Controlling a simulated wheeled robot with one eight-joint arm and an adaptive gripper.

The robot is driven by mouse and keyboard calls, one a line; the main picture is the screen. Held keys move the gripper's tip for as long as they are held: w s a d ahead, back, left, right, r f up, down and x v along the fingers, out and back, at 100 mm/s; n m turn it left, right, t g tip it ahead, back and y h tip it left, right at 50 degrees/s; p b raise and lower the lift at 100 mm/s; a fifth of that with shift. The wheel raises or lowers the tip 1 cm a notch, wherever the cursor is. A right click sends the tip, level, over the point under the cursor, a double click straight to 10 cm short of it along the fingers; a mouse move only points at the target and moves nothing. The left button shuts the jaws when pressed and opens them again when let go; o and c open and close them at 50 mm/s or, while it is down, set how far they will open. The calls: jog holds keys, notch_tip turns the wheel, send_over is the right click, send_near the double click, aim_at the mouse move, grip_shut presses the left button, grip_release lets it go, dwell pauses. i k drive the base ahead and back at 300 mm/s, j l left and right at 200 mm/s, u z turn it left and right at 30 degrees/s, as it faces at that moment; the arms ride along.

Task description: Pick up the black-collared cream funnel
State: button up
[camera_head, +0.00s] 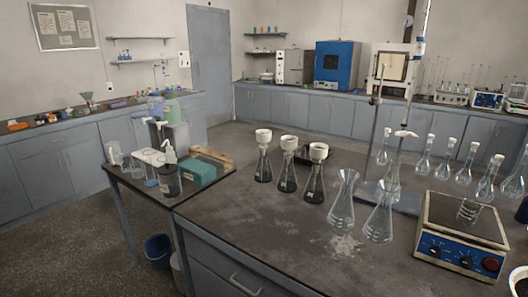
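Three cream funnel-like tops sit upright on dark conical flasks in a row near the middle of the dark bench. The left one (263,134), the middle one (288,143) and the right one (318,151) look much alike. They are too small for me to tell which has a black collar. Their flasks, left (263,168), middle (287,179) and right (315,185), stand apart from one another. My gripper is not in view.
Two clear conical flasks (342,208) stand in front of the row. A hotplate (462,240) is at the right, with stoppered flasks behind it. A retort stand (373,120) rises behind. The bench's front left is clear.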

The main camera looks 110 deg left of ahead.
aim_at(318, 151)
jog(key=u, duration=3.5)
